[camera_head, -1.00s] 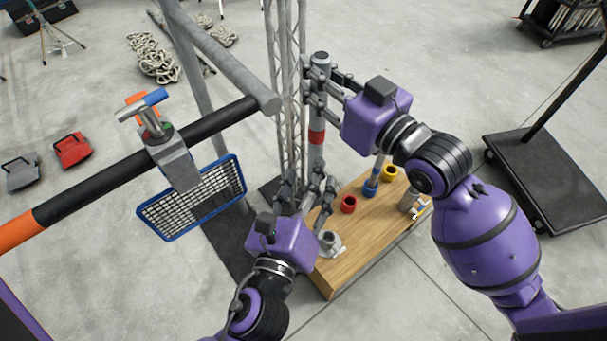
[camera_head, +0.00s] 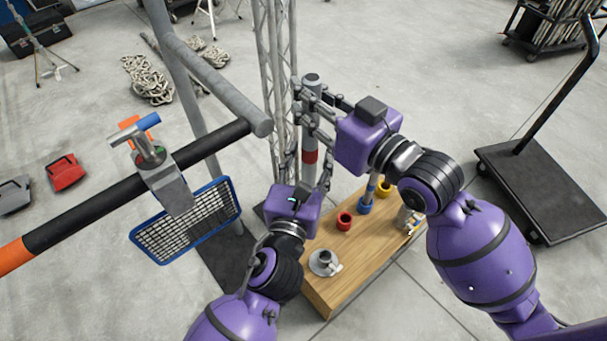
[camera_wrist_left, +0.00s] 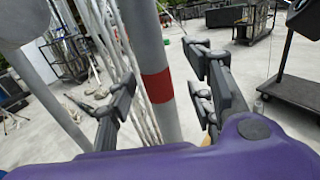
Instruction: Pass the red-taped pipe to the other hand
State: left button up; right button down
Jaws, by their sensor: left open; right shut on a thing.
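The pipe (camera_head: 311,133) is grey and upright, with a red tape band (camera_head: 310,157) around its middle. My right gripper (camera_head: 309,105) is shut on its upper part, above the tape. My left gripper (camera_head: 308,176) is lower, at the height of the tape. In the left wrist view the pipe (camera_wrist_left: 151,45) stands between the open fingers of my left gripper (camera_wrist_left: 165,98), with a gap on each side. The red tape (camera_wrist_left: 156,86) lies between the fingertips. The pipe's lower end is hidden behind my left gripper.
A lattice truss (camera_head: 272,60) stands close behind the pipe. A clamped bar (camera_head: 90,205) and a blue-framed mesh (camera_head: 186,222) are left.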

pick_arm(q)
jog(key=shift+x, duration=1.1)
pick_arm(e)
jog(key=shift+r, duration=0.1)
pick_arm(q)
grip_shut()
pick_arm(e)
jog(key=c, duration=1.3)
grip_release()
